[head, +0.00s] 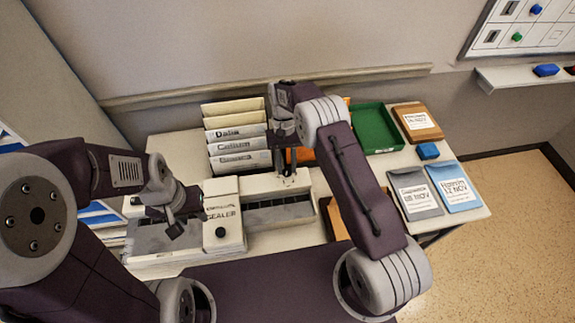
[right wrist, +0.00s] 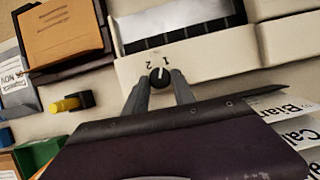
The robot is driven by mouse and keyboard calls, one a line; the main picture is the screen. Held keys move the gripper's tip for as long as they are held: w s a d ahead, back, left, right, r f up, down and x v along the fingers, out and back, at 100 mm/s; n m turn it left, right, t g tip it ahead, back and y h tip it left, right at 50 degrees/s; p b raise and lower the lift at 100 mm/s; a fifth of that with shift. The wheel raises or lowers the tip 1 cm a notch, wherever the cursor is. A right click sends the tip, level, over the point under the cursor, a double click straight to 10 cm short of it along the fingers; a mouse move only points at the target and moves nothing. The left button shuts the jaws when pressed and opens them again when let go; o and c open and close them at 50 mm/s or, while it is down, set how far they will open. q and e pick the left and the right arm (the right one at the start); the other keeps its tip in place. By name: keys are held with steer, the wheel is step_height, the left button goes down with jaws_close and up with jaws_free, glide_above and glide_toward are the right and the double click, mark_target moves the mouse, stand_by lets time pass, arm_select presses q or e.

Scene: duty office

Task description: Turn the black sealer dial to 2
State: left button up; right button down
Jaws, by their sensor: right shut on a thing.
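The white sealer (head: 262,212) stands on the table, with a long dark slot and a block lettered SEALER. In the right wrist view a small black dial (right wrist: 159,77) with a pale pointer line sits on its white edge, beside the marks 1 and 2. The pointer appears to lean toward the 1. My right gripper (right wrist: 160,92) is shut on the dial, one finger on each side. In the head view the right gripper (head: 288,178) hides the dial at the sealer's far edge. My left gripper (head: 180,215) hangs over the left part of the sealer; its finger gap is unclear.
Upright labelled envelopes (head: 236,135) stand behind the sealer. A green tray (head: 378,128), a blue block (head: 428,151), a brown folder (head: 417,122) and grey and blue pouches (head: 455,187) lie at the right. My right forearm crosses the table's middle. A black knob (head: 220,232) is on the sealer's front.

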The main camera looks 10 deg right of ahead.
steer(key=n, duration=0.2)
steer(key=n+h, duration=0.2)
steer(key=n, duration=0.1)
steer(key=shift+s+a+r+n, duration=0.1)
steer(key=shift+a+n, duration=0.15)
steer(key=shift+n, duration=0.05)
steer(key=n+h, duration=0.1)
steer(key=n, duration=0.1)
steer(key=n+t+p, duration=0.1)
steer(key=n, duration=0.1)
steer(key=shift+s+a+n+t+h, duration=0.1)
steer(key=shift+a+n+t+h, duration=0.05)
steer(key=shift+n+t+h, duration=0.2)
steer(key=shift+n, duration=0.25)
steer(key=c, duration=1.1)
jaws_free()
steer(key=shift+o, duration=0.2)
steer(key=b+v, duration=0.1)
steer(key=v, duration=0.8)
steer(key=shift+s, duration=0.1)
